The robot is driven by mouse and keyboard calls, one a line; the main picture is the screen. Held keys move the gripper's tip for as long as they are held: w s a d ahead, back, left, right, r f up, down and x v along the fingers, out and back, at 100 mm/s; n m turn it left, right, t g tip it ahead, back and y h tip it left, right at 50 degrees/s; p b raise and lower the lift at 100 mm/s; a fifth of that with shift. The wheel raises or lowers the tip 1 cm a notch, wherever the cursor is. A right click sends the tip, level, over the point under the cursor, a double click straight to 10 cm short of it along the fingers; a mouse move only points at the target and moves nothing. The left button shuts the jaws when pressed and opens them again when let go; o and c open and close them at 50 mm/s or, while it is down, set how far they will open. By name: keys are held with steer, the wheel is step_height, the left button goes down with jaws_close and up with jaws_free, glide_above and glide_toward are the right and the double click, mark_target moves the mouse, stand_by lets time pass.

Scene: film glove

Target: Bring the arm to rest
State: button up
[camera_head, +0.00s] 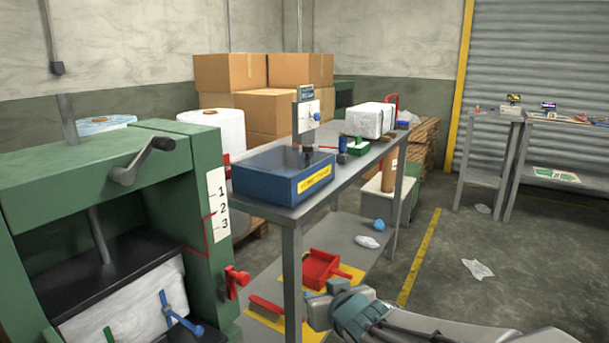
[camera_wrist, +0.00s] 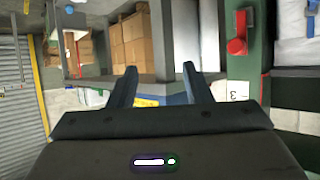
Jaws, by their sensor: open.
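My arm enters the head view from the lower right, low in front of the metal workbench (camera_head: 338,170). Its end, my gripper, is near the bench's front leg at the bottom of the picture; its fingertips are hard to make out there. In the wrist view my gripper (camera_wrist: 158,75) shows two dark fingers spread apart with nothing between them. Beyond them lies the blue bin (camera_wrist: 150,98), partly hidden by the fingers. The wrist picture is turned on its side or over, with the roller shutter at its left.
A green press (camera_head: 185,200) with a crank and red handle stands close at left. The blue bin with a yellow label (camera_head: 285,175) sits on the workbench. A red dustpan (camera_head: 322,268) lies on the lower shelf. Crumpled white litter (camera_head: 478,269) lies on open floor at right.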

steer(key=s+d+r+m+g+h+p, duration=0.35)
steer(key=s+d+r+p, duration=0.25)
steer(key=d+r+p, duration=0.4)
steer(key=s+d+r+g+p, duration=0.1)
steer(key=s+r+g+p, duration=0.5)
steer(key=s+p, duration=0.4)
steer(key=shift+v, duration=0.8)
steer(key=shift+a, duration=0.1)
